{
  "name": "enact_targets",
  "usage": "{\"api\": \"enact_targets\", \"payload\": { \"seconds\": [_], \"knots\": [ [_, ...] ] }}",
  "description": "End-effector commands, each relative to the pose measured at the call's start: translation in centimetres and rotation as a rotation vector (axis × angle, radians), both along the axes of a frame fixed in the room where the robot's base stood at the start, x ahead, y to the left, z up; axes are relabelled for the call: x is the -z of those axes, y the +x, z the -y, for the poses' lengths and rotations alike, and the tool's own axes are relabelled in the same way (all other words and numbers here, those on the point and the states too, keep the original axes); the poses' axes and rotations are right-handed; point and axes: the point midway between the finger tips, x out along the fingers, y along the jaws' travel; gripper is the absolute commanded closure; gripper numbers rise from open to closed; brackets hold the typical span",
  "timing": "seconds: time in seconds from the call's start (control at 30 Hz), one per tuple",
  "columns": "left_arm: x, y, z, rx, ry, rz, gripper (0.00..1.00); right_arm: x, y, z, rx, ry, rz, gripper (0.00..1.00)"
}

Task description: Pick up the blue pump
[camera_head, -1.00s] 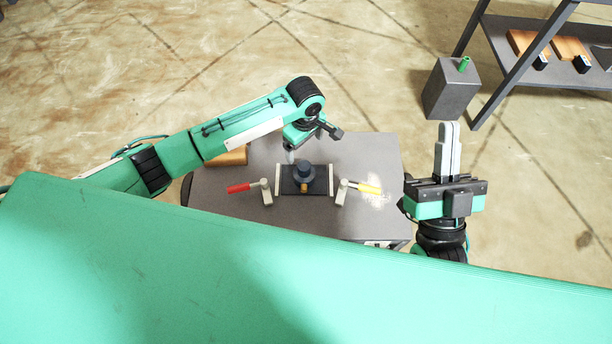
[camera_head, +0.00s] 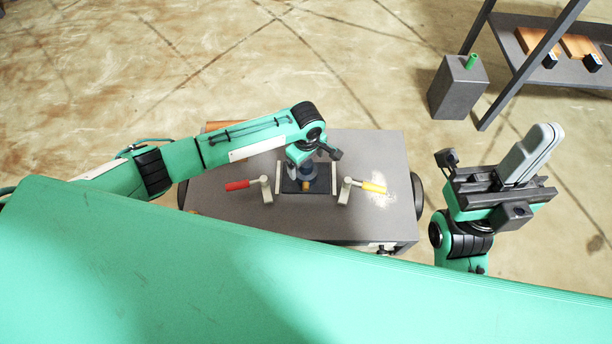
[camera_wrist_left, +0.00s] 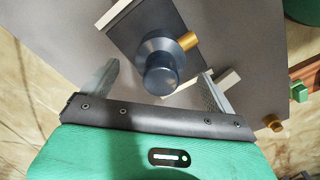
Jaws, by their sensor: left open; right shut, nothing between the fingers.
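The blue pump (camera_head: 308,174) is a dark blue round body with a brass outlet. It stands on a dark plate (camera_head: 319,187) on the grey table, partly hidden by my left arm in the head view. My left gripper (camera_head: 299,161) is over it. In the left wrist view the pump (camera_wrist_left: 162,70) shows between the two spread fingers of my left gripper (camera_wrist_left: 160,76), with a gap on either side. How far the fingertips are above or around it I cannot tell. My right gripper (camera_head: 550,137) is shut and empty, off to the right of the table.
On the grey table (camera_head: 232,215), a red-handled clamp (camera_head: 240,185) and a yellow-handled clamp (camera_head: 370,186) flank the plate. A wooden block (camera_head: 215,126) is partly behind my left arm. A grey box with a green top piece (camera_head: 459,88) and a shelf (camera_head: 530,68) stand at the back right.

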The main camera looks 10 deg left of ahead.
Motion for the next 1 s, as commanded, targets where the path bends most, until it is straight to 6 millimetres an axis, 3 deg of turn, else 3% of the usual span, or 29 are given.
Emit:
{"api": "enact_targets", "payload": {
  "seconds": [0.03,0.17,0.47,0.93,1.0],
  "knots": [
    [1.1,-0.1,-0.1,0.0,0.002,0.0,0.1,0.3,-0.1,0.0,0.0,0.002,0.017,1.0],
    [2.5,-0.1,-0.1,-0.001,0.001,0.002,0.1,0.0,-0.1,0.0,-0.001,0.005,0.038,1.0],
    [2.7,-0.1,-0.1,-0.001,0.001,0.002,0.1,-0.4,-0.1,0.0,-0.001,0.005,0.044,1.0],
    [2.7,-0.1,-0.1,-0.001,0.002,0.001,1.0,-0.3,-0.1,0.0,-0.001,0.005,0.042,1.0],
    [2.5,0.0,0.0,0.0,-0.001,0.004,1.0,-0.3,-0.1,0.0,-0.001,0.005,0.042,1.0]
  ]
}}
